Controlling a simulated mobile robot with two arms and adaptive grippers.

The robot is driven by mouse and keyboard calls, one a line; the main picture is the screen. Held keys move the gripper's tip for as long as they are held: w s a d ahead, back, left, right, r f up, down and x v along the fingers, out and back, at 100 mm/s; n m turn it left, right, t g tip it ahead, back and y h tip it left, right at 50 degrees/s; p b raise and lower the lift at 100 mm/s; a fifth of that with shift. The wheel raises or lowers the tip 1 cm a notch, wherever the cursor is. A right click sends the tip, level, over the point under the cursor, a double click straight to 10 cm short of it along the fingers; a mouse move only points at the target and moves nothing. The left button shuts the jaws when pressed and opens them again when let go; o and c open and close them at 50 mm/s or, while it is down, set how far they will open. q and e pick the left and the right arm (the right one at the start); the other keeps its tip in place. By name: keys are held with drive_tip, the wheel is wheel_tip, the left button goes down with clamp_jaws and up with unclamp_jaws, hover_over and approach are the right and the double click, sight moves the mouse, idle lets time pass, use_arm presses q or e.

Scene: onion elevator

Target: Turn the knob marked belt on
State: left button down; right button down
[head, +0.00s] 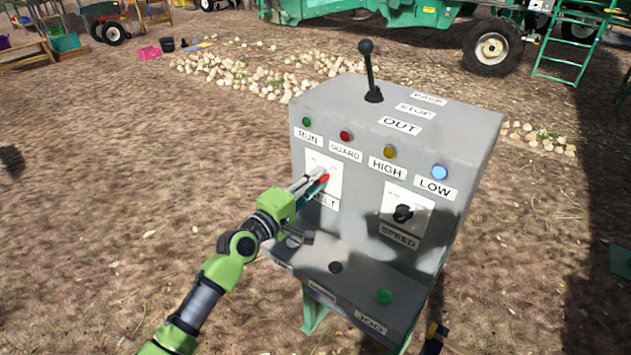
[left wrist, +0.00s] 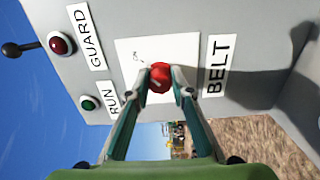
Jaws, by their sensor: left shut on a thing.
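The belt knob (left wrist: 159,76) is red and sits on a white plate (left wrist: 128,52) beside the BELT label (left wrist: 217,66). In the head view the red knob (head: 324,178) shows at the tips of my left gripper (head: 313,182). In the left wrist view the two fingers of my left gripper (left wrist: 158,88) are closed on the knob, one on each side. The knob's pointer direction is hard to make out.
The grey control box (head: 460,128) also carries a black SPEED knob (head: 403,213), a lever (head: 368,70) on top and several lamps. A green button (head: 384,296) is on the lower shelf. Onions (head: 250,75) lie on the ground behind. Open ground lies left.

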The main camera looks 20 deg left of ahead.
use_arm(q)
drive_tip(key=c, duration=1.8)
unclamp_jaws()
drive_tip(key=v, duration=1.2)
